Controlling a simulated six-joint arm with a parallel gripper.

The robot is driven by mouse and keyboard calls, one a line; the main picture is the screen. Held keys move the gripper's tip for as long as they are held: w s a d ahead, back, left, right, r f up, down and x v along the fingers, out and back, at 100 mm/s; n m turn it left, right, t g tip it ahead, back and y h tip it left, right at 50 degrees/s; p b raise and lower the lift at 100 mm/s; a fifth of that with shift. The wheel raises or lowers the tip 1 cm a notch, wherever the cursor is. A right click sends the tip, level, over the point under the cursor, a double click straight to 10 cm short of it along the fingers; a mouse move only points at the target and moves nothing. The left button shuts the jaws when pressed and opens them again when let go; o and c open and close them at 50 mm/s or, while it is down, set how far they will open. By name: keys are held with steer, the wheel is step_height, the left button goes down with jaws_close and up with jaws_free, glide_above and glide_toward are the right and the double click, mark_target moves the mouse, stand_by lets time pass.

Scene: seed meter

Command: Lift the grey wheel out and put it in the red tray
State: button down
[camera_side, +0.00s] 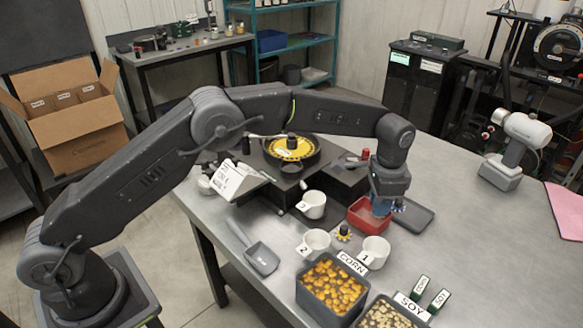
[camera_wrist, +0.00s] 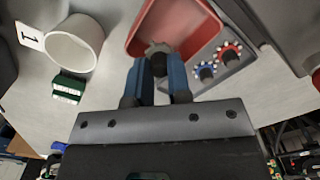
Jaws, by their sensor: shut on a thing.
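My gripper (camera_side: 382,208) points down at the right part of the red tray (camera_side: 361,214). In the wrist view, the blue fingers of my gripper (camera_wrist: 159,66) are shut on the dark hub of the grey wheel (camera_wrist: 160,48). The wheel's pale toothed rim shows just past the fingertips, against the red tray (camera_wrist: 190,15) near its wall. I cannot tell whether the wheel touches the tray floor. In the side view the fingers and tray wall hide the wheel.
A grey tray (camera_side: 413,216) beside the red one holds a blue wheel (camera_wrist: 205,71) and a red wheel (camera_wrist: 229,51). The seed meter (camera_side: 291,149) is behind.

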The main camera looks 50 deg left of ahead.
steer(key=c, duration=1)
jaws_free()
steer(key=shift+r, duration=0.1)
steer(key=shift+r, duration=6.85)
